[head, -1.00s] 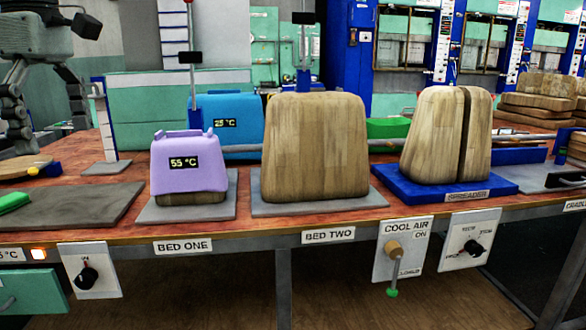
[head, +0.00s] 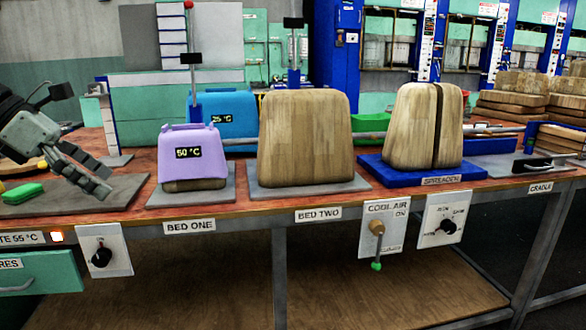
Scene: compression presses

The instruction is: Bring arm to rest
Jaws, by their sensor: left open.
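My left gripper (head: 98,172) reaches in from the left edge in the head view. Its grey fingers are apart and empty, above the dark grey plate (head: 110,190) and left of the lilac block. The lilac block (head: 188,150), its display reading 50 °C, sits on a wooden form at the pad marked BED ONE. A wooden block (head: 305,140) stands upright on the BED TWO pad. A split wooden block (head: 412,128) stands on the blue SPREADER base (head: 380,172). My right gripper is not in view.
A green object (head: 23,193) lies on the dark plate near my left gripper. A blue block (head: 238,118) reading 25 °C stands behind the lilac one. Knob panels (head: 118,252) hang along the bench front. Stacked wooden pieces (head: 508,103) lie at right.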

